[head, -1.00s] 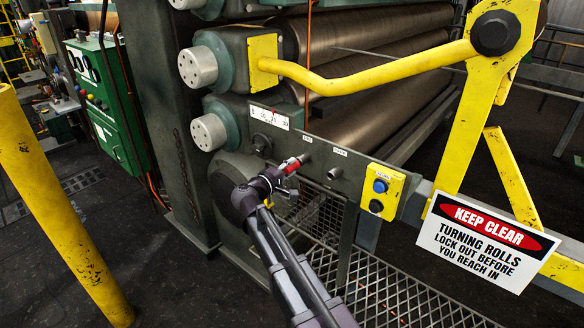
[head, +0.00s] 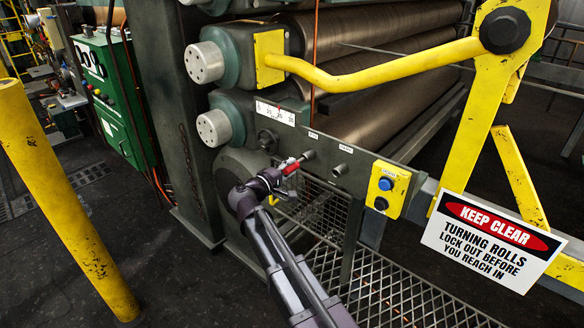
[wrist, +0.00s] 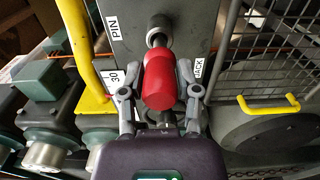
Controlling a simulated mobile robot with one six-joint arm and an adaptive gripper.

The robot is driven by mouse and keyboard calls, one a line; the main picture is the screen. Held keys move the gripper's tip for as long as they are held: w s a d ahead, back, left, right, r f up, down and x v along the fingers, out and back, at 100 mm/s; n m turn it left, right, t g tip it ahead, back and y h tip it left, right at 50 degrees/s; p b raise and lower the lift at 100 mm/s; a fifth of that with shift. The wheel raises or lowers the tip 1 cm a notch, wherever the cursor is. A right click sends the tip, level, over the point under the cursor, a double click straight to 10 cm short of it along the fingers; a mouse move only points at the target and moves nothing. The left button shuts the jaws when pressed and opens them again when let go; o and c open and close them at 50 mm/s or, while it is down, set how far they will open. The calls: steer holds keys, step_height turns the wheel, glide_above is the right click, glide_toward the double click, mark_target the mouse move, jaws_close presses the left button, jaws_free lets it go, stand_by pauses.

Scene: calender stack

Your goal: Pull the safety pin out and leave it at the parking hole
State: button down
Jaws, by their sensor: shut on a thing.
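The safety pin has a red handle (head: 290,168), which also shows large in the wrist view (wrist: 160,80). My gripper (head: 281,174) is shut on the red handle, with one finger on each side of it in the wrist view (wrist: 160,92). The pin's grey front end is in line with the round bushing (wrist: 159,30) by the PIN label (wrist: 113,28). I cannot tell how deep it sits in the bushing. The parking hole (head: 340,170) is a second bushing to the right on the same grey panel, under its own small label. It looks empty.
A yellow box with a blue button (head: 387,190) is right of the parking hole. A yellow bent bar (head: 375,67) crosses above, before the rolls (head: 385,85). A KEEP CLEAR sign (head: 491,240) hangs at right. Mesh (head: 325,215) lies below the panel; a yellow post (head: 65,205) stands left.

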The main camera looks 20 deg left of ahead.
steer(key=shift+s+a, duration=0.1)
steer(key=shift+s, duration=0.15)
steer(key=shift+s+a, duration=0.25)
steer(key=shift+s, duration=0.4)
steer(key=shift+s+a, duration=0.1)
steer(key=shift+s, duration=0.05)
steer(key=shift+r, duration=0.1)
step_height(320, 180, up, 7)
steer(key=p, duration=0.7)
steer(key=shift+s+a, duration=0.1)
stand_by(0.8)
